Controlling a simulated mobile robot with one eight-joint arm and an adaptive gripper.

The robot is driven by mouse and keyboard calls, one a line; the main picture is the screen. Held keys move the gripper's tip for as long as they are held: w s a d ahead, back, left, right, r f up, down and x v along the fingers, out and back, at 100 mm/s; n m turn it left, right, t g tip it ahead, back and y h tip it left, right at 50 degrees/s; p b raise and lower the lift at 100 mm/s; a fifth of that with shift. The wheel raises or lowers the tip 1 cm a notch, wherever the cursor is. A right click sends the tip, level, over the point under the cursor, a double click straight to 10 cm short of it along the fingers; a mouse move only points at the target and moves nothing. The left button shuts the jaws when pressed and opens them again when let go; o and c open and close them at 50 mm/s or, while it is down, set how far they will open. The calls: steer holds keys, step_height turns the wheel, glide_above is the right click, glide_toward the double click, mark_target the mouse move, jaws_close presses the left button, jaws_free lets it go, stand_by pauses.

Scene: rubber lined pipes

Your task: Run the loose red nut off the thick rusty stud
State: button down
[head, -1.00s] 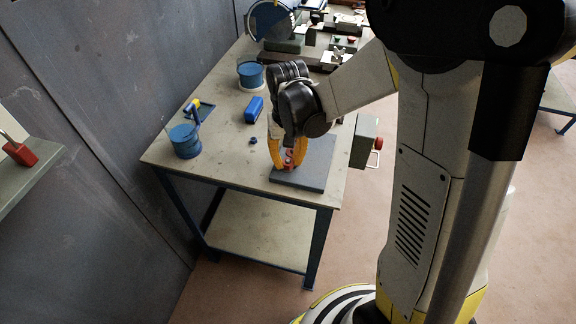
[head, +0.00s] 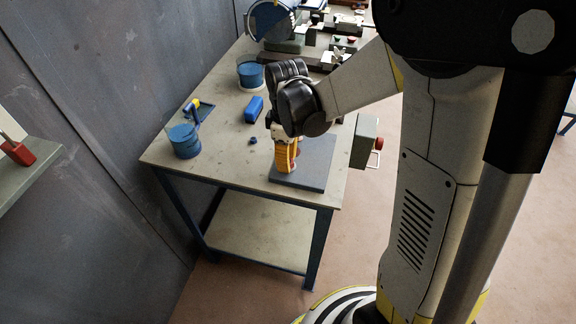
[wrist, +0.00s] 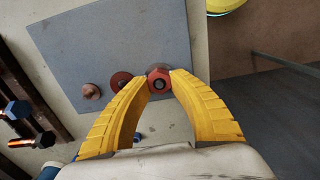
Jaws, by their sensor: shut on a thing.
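In the wrist view a red hex nut (wrist: 158,76) sits around a dark stud end on the grey plate (wrist: 75,50). My gripper (wrist: 159,80) is shut on this nut, with a yellow finger at each side. A second red round piece (wrist: 121,82) lies just left, partly behind the left finger. A smaller rusty round stud or nut (wrist: 91,91) stands further left. In the head view my gripper (head: 286,166) points down onto the grey plate (head: 312,166) on the bench, and its fingers hide the nut. How far the nut is threaded cannot be told.
The bench (head: 220,160) holds a blue cup (head: 185,140), a blue block (head: 254,109), another blue container (head: 250,73) and a small blue piece (head: 253,141). A grey box with a red button (head: 379,143) is at its right edge. Machinery stands at the back.

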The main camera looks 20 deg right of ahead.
steer(key=c, duration=1.3)
jaws_free()
steer(key=m, duration=0.6)
steer(key=shift+d, duration=0.1)
steer(key=m, duration=0.6)
jaws_close()
